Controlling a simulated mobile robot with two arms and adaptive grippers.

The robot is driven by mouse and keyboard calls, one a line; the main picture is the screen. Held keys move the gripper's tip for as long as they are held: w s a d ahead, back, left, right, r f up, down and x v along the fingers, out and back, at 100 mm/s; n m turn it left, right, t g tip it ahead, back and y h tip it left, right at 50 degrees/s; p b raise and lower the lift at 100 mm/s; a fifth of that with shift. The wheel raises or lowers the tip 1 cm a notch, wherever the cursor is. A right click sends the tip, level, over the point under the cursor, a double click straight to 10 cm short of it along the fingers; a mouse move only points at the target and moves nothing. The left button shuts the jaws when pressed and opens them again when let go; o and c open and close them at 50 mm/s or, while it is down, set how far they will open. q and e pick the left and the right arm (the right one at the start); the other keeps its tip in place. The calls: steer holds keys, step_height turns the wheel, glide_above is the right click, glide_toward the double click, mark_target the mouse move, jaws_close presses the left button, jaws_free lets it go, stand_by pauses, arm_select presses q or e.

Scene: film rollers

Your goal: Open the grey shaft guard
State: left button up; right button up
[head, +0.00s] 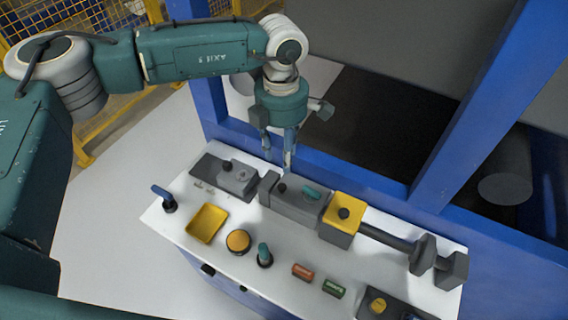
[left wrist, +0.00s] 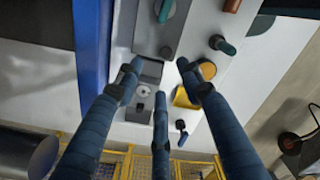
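A long grey housing (head: 291,209) with a teal handle (head: 311,191) and a small dark knob lies along the back of the white panel, and I take it as the shaft guard. It also shows at the top of the left wrist view (left wrist: 148,32). A dark shaft (head: 388,237) runs right from a yellow-topped grey block (head: 344,211) beside it. My left gripper (head: 278,156) points down above the back of the panel, near the housing's left end. Its three blue fingers (left wrist: 160,88) are spread and empty, apart from the housing. My right gripper is out of view.
A smaller grey block (head: 238,178) with a dark knob is left of the housing. In front are a blue lever (head: 164,197), yellow tray (head: 206,223), yellow button (head: 238,241) and teal lever (head: 264,254). A blue frame post (head: 470,100) rises behind.

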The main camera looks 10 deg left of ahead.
mark_target(282, 185)
arm_select(q)
steer(key=shift+s+a+f+p, duration=0.1)
steer(key=shift+s+f+p, duration=0.75)
steer(key=shift+f, duration=0.25)
step_height(282, 185, down, 3)
steer(key=shift+f+p, duration=0.15)
steer(key=shift+p, duration=0.35)
steer(key=f, duration=0.3)
steer(key=shift+w+p, duration=0.25)
steer(key=shift+p, duration=0.15)
steer(key=shift+f, duration=0.75)
steer(key=shift+c, duration=0.5)
steer(key=c, duration=0.4)
jaws_close()
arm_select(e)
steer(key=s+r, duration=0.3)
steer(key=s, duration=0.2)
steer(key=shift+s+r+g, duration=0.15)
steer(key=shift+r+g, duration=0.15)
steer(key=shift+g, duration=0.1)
